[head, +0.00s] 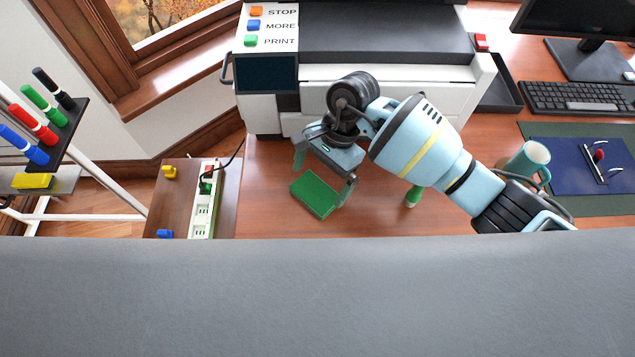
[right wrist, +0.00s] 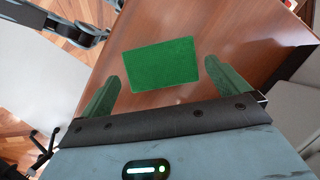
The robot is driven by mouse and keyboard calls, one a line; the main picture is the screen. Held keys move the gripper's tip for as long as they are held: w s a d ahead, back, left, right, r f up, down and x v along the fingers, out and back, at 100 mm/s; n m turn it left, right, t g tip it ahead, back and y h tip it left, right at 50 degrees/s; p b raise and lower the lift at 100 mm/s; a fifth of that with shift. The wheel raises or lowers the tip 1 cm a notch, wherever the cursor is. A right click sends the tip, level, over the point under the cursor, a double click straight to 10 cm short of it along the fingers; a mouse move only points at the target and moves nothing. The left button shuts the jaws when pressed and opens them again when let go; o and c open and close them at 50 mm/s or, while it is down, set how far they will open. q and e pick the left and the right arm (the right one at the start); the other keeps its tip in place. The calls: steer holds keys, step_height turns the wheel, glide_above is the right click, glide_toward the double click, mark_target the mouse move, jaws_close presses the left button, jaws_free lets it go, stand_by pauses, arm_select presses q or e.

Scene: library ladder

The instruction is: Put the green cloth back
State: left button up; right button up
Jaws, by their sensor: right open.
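The green cloth (head: 316,195) is a thick, flat rectangle lying on the brown desk (head: 270,195), in front of the printer. My right gripper (head: 324,174) is above it, fingers spread and nothing between them. In the right wrist view the cloth (right wrist: 160,64) lies between and slightly beyond the two green fingertips of my right gripper (right wrist: 161,72), apart from them as far as I can tell. My left gripper is not in view.
The printer (head: 390,50) stands behind the cloth. A marker rack (head: 65,130) and a power strip (head: 205,200) are to the left. A small green object (head: 413,195), a teal mug (head: 528,160) and a keyboard (head: 575,97) are to the right.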

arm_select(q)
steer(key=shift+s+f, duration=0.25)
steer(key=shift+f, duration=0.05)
arm_select(e)
steer(key=v, duration=0.9)
steer(key=shift+r, duration=0.25)
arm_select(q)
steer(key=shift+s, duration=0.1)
arm_select(e)
steer(key=shift+d+f, duration=0.1)
steer(key=shift+d, duration=0.05)
